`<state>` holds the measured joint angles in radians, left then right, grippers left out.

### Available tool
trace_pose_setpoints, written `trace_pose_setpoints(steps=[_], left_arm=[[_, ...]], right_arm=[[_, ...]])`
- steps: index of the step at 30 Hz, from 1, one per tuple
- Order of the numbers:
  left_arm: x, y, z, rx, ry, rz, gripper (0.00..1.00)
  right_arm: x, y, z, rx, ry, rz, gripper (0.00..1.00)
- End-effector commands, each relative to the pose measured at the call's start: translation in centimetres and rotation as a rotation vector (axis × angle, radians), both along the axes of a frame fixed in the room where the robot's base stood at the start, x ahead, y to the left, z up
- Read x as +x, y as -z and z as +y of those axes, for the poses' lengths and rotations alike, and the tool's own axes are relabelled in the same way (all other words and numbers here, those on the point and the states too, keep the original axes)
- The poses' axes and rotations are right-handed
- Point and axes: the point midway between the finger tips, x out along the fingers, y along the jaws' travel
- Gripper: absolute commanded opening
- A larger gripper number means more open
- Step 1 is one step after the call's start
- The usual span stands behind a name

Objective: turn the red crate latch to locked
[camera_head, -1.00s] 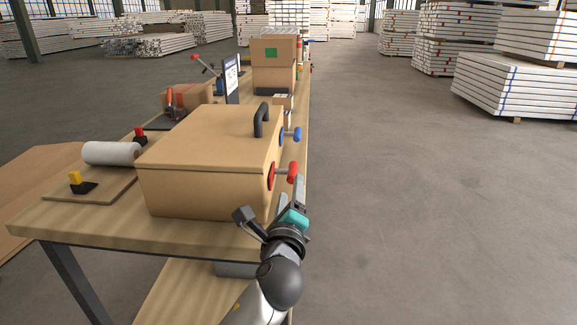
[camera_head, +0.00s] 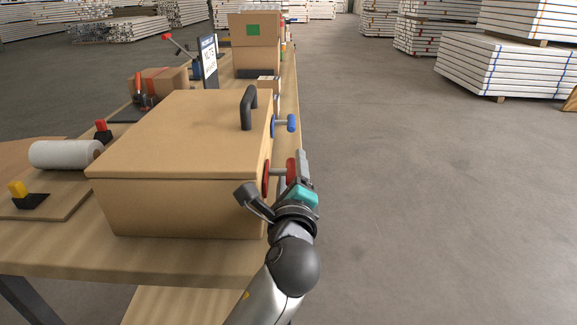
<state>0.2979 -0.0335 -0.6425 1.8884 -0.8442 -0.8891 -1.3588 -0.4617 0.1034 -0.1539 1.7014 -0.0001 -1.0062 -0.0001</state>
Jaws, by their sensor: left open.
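The tan crate (camera_head: 165,150) stands on the workbench with a black handle on its lid. The red latch (camera_head: 266,179) is on the crate's right side; its red knob (camera_head: 291,169) sticks out to the right. My left gripper (camera_head: 276,178) is open at the latch. One finger is on the near left side, the other by the knob, partly covering it. I cannot tell whether they touch. The blue latch (camera_head: 283,123) is farther back on the same side, with its knob pointing right. My right gripper is out of view.
The wooden workbench (camera_head: 190,262) ends just right of the crate, with open floor beyond. A white roll (camera_head: 66,154), a yellow-topped clamp (camera_head: 18,194) and a red-topped one (camera_head: 102,131) lie to the left. Stacked cartons (camera_head: 255,60) and a sign (camera_head: 208,61) stand behind.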

Motion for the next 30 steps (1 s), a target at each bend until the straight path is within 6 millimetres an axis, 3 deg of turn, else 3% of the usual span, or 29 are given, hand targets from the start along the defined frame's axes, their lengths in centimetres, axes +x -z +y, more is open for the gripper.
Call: trace_pose_setpoints(steps=[8,24,30], left_arm=[[-0.05,-0.02,-0.05,-0.001,0.0,0.0,0.57],[-0.03,-0.08,-0.04,-0.001,0.0,-0.002,0.0],[-0.02,-0.15,-0.04,-0.001,0.001,-0.003,0.0]], right_arm=[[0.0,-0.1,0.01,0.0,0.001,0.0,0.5],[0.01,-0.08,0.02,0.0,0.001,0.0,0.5],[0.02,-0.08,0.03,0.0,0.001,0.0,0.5]])
